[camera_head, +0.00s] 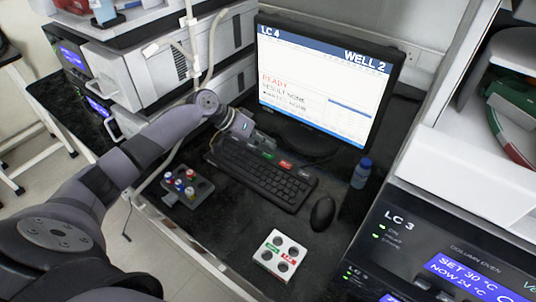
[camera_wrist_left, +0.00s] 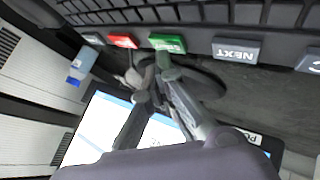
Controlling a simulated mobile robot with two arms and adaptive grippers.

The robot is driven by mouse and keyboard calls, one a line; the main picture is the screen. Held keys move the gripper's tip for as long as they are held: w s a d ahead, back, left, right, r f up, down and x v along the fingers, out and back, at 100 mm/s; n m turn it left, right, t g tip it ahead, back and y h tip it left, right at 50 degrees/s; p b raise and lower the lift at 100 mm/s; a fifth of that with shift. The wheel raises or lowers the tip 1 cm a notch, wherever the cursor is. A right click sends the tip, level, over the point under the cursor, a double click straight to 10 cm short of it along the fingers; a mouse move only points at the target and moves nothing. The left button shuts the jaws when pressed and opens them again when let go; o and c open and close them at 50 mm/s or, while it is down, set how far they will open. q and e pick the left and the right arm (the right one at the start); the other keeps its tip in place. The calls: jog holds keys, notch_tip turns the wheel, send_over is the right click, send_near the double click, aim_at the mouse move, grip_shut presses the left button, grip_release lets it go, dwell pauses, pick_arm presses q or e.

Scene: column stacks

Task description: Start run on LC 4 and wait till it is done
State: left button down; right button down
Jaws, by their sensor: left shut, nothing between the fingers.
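The monitor (camera_head: 325,85) shows "LC 4", "WELL 2", a red "READY" and a result line reading none. The black keyboard (camera_head: 262,178) lies in front of it. Along its far edge are a green key (camera_head: 268,155) and a red key (camera_head: 286,165). In the left wrist view the green key (camera_wrist_left: 167,43) sits between the red key (camera_wrist_left: 123,41) and a grey "NEXT" key (camera_wrist_left: 236,49). My left gripper (camera_head: 262,142) is shut and empty. Its fingertips (camera_wrist_left: 160,66) are close to the green key; I cannot tell whether they touch it. My right gripper is not in view.
A dark rack (camera_head: 188,195) with several coloured-cap vials stands left of the keyboard. A white holder (camera_head: 267,262) with round wells is in front. The mouse (camera_head: 322,212) and a blue-capped bottle (camera_head: 361,173) are to the right. The LC 3 unit (camera_head: 400,240) stands lower right.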

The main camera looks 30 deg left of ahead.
pick_arm(q)
jog(key=shift+f, duration=0.5)
dwell(0.6)
jog(key=shift+r, duration=0.15)
jog(key=shift+r+p, duration=0.65)
jog(key=shift+r, duration=0.1)
notch_tip(320, 180, up, 5)
jog(key=p, duration=0.5)
dwell(5.2)
